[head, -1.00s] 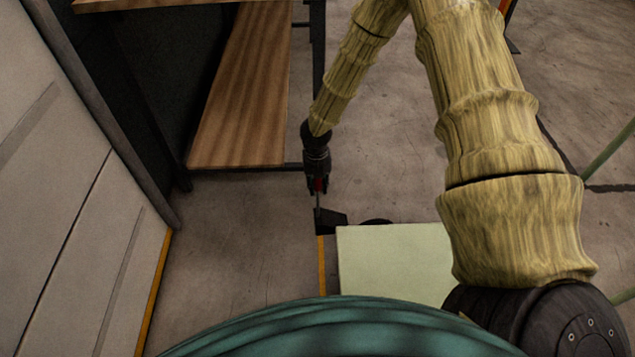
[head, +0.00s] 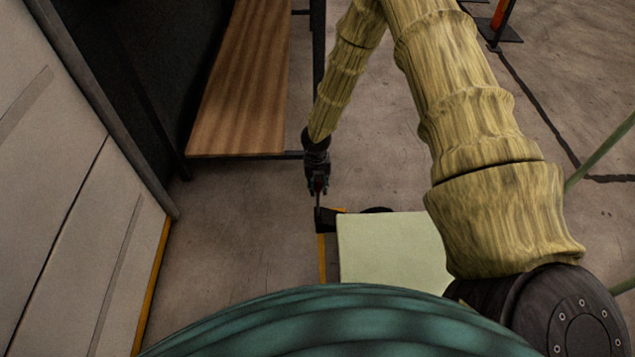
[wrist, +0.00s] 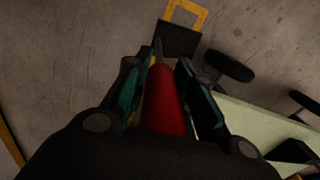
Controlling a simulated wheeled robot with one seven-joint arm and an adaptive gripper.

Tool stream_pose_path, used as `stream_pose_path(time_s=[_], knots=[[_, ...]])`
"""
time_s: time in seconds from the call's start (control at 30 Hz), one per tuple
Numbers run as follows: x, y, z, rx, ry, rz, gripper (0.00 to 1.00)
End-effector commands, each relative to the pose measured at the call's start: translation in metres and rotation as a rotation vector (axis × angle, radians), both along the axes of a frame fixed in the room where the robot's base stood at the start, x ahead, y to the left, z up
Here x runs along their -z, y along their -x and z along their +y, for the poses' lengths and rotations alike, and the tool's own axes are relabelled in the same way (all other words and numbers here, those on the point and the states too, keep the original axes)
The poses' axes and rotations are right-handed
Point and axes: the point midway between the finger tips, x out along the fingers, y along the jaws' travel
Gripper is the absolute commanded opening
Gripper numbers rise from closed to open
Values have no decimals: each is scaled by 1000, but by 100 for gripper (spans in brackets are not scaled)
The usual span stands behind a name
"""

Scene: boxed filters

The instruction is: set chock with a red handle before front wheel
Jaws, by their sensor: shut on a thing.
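My gripper (head: 318,190) is shut on the red handle (wrist: 163,103) of the chock and points down at the floor. The chock (wrist: 179,39) is a dark block at the end of a thin rod below the handle. It also shows in the head view (head: 326,219), low by the floor; I cannot tell whether it touches. The front wheel (wrist: 228,66) is dark and lies just right of the chock, with a small gap in the wrist view. In the head view the wheel (head: 377,210) peeks out past the pale green cart deck (head: 390,245).
A yellow outline (wrist: 187,9) on the floor lies just beyond the chock. A yellow stripe (head: 322,258) runs along the cart's left side. A wooden shelf (head: 240,90) stands at the far left, a pale panelled wall (head: 75,210) at left. Floor between wall and cart is clear.

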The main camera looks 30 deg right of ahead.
Motion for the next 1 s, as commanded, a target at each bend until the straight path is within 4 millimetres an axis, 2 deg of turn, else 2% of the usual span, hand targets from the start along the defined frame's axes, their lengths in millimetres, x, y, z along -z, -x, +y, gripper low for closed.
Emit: stream_pose_path(time_s=[0.7,1.0], knots=[[56,0,0,-1,0,0,0],[53,10,-21,1,0,0,0]])
